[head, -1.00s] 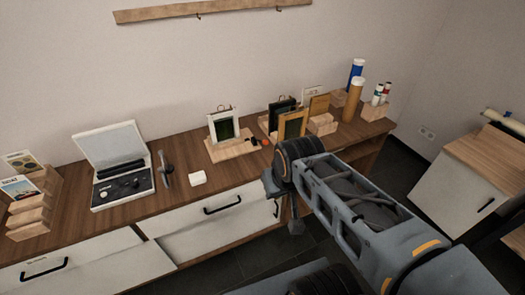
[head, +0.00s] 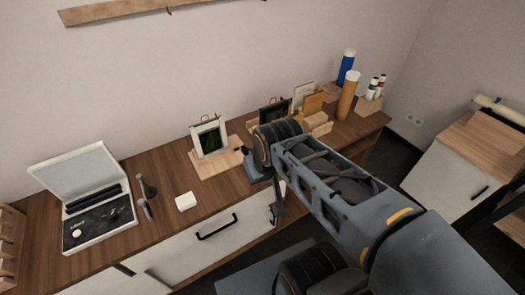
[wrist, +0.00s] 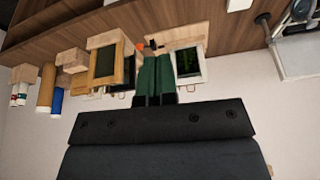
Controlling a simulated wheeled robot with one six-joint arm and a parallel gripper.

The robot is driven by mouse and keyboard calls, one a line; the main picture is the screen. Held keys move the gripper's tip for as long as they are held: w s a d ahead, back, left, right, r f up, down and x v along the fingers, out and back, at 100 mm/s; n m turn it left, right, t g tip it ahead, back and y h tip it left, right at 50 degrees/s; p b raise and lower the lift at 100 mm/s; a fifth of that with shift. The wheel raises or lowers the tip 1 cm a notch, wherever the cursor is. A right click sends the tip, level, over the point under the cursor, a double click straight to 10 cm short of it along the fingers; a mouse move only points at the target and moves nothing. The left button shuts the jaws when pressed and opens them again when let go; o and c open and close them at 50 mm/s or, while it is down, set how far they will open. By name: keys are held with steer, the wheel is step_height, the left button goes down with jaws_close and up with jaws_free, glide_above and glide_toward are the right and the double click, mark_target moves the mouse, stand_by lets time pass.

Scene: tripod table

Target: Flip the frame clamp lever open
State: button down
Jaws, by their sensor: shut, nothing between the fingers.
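A white picture frame with a dark green panel (head: 209,138) stands upright on a wooden base (head: 222,165) on the counter. In the wrist view the white frame (wrist: 189,64) is right of my gripper. A small black lever-like part (wrist: 153,44) with an orange knob (wrist: 140,44) shows just beyond the fingertips; I cannot tell whether it is the clamp lever or how it is set. My gripper (wrist: 154,57), with green fingers, is shut and empty. Contact with the part cannot be told. In the head view my arm hides this part.
A tan wooden frame (wrist: 109,63) stands left of the fingers in the wrist view. Blue (head: 346,67) and orange (head: 347,95) cylinders stand at the counter's right.

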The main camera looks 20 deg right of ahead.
steer(key=w+a+f+m+g+y+b, duration=0.1)
steer(key=w+f+m+y+b, duration=0.1)
steer(key=f+m+y+b, duration=0.45)
steer(key=w+a+f+m+g+y+b, duration=0.1)
steer(key=w+f+m+y+b, duration=0.2)
steer(key=f, duration=0.6)
steer(key=w+d+f+m+t+b, duration=0.4)
steer(key=d+m+t, duration=0.3)
steer(key=d+m, duration=0.1)
steer(key=w+d+f+m+t+b, duration=0.4)
steer(key=d+f+m+t, duration=0.1)
steer(key=d+m+t, duration=0.3)
steer(key=shift+d+m+h, duration=0.45)
steer(key=shift+d+m, duration=0.1)
steer(key=shift+d, duration=0.7)
steer(key=shift+f, duration=0.1)
steer(key=shift+x, duration=5.05)
